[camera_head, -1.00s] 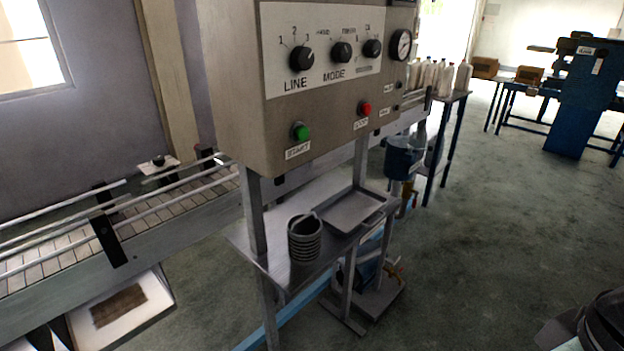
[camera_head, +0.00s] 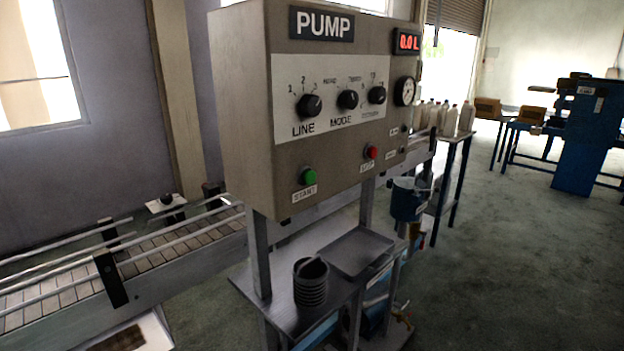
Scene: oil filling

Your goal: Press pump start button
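The pump control panel (camera_head: 245,130) is a beige box on metal legs, with a PUMP sign (camera_head: 322,25) at its top. The green start button (camera_head: 309,176) sits at its lower left, above a START label (camera_head: 304,194). A red button (camera_head: 371,152) sits to its right. Three black knobs stand above, with LINE and MODE printed under two of them. A red display (camera_head: 408,42) reads 0.0 L, and a round gauge (camera_head: 405,91) is below it. My gripper is not in view, and nothing covers the start button.
A metal shelf (camera_head: 290,255) under the panel holds a dark ribbed cup (camera_head: 311,282) and a shallow tray (camera_head: 352,250). A conveyor (camera_head: 60,285) runs along the left. A blue bucket (camera_head: 406,200) and bottles (camera_head: 466,117) are behind at right. The floor at right (camera_head: 520,260) is clear.

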